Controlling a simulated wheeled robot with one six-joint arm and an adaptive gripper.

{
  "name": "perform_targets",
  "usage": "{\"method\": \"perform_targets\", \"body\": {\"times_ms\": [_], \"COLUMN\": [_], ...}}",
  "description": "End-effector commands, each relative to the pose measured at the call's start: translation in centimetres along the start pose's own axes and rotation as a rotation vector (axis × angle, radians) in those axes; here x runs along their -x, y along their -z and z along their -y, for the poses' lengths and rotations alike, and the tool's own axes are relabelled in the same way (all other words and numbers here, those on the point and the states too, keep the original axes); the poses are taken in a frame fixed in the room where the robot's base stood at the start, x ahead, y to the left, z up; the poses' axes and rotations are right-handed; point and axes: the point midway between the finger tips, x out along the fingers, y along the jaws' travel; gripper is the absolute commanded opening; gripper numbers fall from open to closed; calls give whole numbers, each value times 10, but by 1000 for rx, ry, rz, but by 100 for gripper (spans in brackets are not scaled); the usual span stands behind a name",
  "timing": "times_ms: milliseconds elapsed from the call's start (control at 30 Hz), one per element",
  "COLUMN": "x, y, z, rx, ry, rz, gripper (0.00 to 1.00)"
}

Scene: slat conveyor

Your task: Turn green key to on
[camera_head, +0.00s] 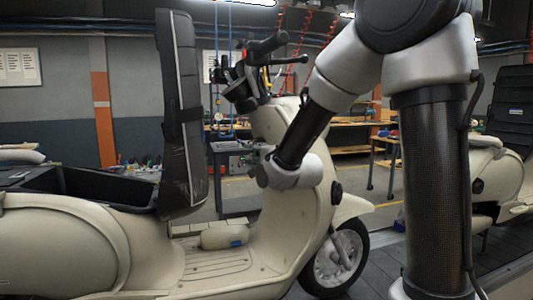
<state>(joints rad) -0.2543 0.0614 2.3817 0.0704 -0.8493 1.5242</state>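No green key shows in the head view. A cream scooter (65,245) stands across the view, with its black seat (178,100) tipped up. Its front leg shield (295,215) and black handlebar (268,48) are at the middle. My arm comes from the right, and its wrist overlaps the upper leg shield in the picture. The wrist hides part of the shield, where I cannot see any key or lock. My gripper's fingers are not visible, so I cannot tell their distance from the scooter.
The storage well (105,185) under the seat is open. A light-coloured rounded item (224,236) lies on the scooter's footboard. Another cream scooter (490,170) stands at the right. A workbench (240,160) stands behind the first scooter. An orange pillar (104,120) is at the back left.

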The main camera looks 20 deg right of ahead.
Motion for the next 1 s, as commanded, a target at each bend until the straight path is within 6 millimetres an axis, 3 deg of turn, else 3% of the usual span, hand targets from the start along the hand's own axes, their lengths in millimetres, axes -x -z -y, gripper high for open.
{"method": "perform_targets", "body": {"times_ms": [67, 233, 700, 1000], "x": [0, -8, -72, -78], "y": [1, 1, 1, 1], "z": [10, 13, 15, 15], "rx": [-69, -121, -118, -117], "ry": [44, 50, 48, 48], "rz": [-1, 0, 0, 0], "gripper": [34, 34, 34, 34]}}
